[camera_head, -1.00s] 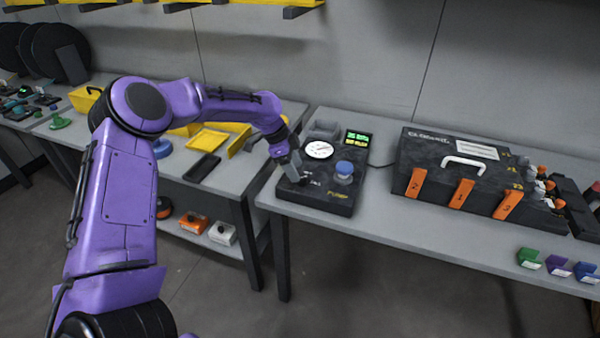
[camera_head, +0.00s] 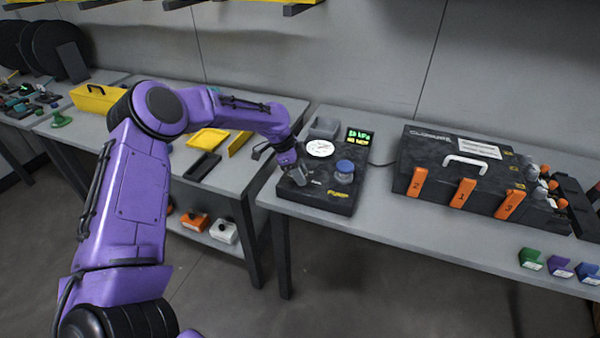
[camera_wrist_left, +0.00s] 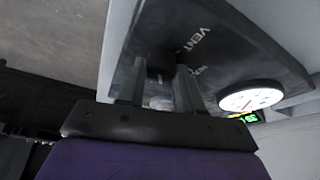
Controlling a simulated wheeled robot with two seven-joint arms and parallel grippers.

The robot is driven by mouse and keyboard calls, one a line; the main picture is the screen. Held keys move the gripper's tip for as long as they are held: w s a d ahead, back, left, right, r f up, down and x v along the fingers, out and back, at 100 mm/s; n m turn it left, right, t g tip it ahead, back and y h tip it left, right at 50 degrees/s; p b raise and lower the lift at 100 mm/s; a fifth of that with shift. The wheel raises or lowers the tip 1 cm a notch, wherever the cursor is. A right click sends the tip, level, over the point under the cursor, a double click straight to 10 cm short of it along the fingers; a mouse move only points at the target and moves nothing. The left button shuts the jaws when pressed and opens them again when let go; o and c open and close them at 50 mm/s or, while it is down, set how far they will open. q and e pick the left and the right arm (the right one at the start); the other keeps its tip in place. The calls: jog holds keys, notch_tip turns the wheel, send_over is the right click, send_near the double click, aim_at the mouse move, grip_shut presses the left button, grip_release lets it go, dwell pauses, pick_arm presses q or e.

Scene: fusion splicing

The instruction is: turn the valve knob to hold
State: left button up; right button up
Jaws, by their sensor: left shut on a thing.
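The black pump panel (camera_head: 325,203) lies on the table, with a white dial gauge (camera_head: 320,148), a blue knob (camera_head: 345,169) and a lit green and yellow display (camera_head: 358,138). My left gripper (camera_head: 301,179) is down at the panel's left part. In the left wrist view my left gripper's (camera_wrist_left: 160,85) fingers reach down to the panel (camera_wrist_left: 225,50) beside the printed word VENT and a partly covered label. The gripper is shut on the valve knob, which is mostly hidden between the fingers. The gauge (camera_wrist_left: 250,97) also shows there. My right gripper is not in view.
A black closure case (camera_head: 450,170) with orange numbered tabs stands to the right on the same table (camera_head: 400,225). A yellow tray (camera_head: 208,139) and a black tray (camera_head: 203,165) lie on the left table. Small coloured blocks (camera_head: 560,266) sit at the right front edge.

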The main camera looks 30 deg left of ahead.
pick_arm(q)
jog(key=shift+s+d+r+n+t+y+p, duration=0.15)
jog(key=shift+n+t+y+p, duration=0.2)
jog(key=shift+n+p, duration=0.8)
jog(key=n+p, duration=0.2)
jog(key=n, duration=0.1)
jog(key=shift+t+y, duration=0.25)
jog(key=shift+y, duration=0.1)
jog(key=n+p, duration=0.1)
jog(key=n, duration=0.1)
jog(key=n+y+p, duration=0.1)
jog(key=n, duration=0.1)
jog(key=shift+s+d+t+y+p, duration=0.1)
jog(key=shift+d+t+y+p, duration=0.05)
jog(key=shift+t+y+p, duration=0.2)
jog(key=shift+f+n+y+p, duration=0.2)
jog(key=shift+n+y+p, duration=0.15)
jog(key=shift+n+p, duration=0.55)
jog(key=shift+n, duration=0.25)
jog(key=o, duration=1)
jog(key=shift+f, duration=0.1)
jog(key=shift+w, duration=0.2)
